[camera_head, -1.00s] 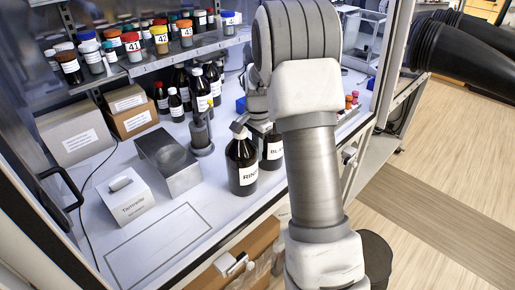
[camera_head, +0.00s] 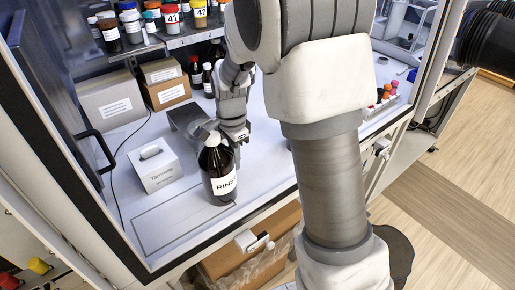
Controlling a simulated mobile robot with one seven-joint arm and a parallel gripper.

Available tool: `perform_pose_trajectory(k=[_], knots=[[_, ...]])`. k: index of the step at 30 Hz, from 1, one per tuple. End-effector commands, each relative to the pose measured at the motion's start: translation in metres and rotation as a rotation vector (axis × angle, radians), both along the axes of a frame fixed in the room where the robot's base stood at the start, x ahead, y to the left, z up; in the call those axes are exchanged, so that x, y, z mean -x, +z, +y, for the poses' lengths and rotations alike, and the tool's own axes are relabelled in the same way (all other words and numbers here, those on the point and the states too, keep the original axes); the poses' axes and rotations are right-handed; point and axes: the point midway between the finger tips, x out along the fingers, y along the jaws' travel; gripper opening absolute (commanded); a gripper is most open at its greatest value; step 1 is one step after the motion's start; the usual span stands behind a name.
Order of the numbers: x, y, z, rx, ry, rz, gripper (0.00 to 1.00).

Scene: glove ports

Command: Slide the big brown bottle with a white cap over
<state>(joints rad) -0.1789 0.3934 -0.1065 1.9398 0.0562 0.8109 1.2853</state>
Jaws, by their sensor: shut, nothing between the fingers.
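The big brown bottle (camera_head: 218,178) with a white cap (camera_head: 212,139) stands upright on the white worktop; its label begins "RIN". Its base is at the right end of a thin outlined rectangle (camera_head: 165,236) on the worktop. My gripper (camera_head: 238,138) is shut and empty, pointing down just behind and to the right of the bottle's shoulder. I cannot tell whether it touches the bottle. The lower finger area is partly hidden by the bottle.
A white tissue box (camera_head: 154,168) stands left of the bottle, and a grey metal block (camera_head: 185,121) is behind it. Cardboard boxes (camera_head: 168,92) and small bottles (camera_head: 196,74) stand further back. The worktop's front edge (camera_head: 200,239) is close. My arm hides the right part.

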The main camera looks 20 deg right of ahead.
Motion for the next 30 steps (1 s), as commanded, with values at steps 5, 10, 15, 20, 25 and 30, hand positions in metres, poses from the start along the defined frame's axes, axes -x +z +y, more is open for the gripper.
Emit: perform_pose_trajectory(k=[5, 10, 15, 20, 25, 30], knots=[[0.016, 0.001, 0.046, 0.000, 0.008, 0.002, 0.00], [0.030, 0.001, 0.087, -0.001, 0.007, 0.000, 0.00], [0.043, 0.001, 0.127, -0.001, 0.007, 0.001, 0.00], [0.052, 0.001, 0.154, -0.001, 0.004, 0.000, 0.00], [0.056, 0.000, 0.164, 0.000, 0.000, 0.000, 0.00], [0.056, 0.000, 0.164, -0.001, -0.001, 0.000, 0.00]])
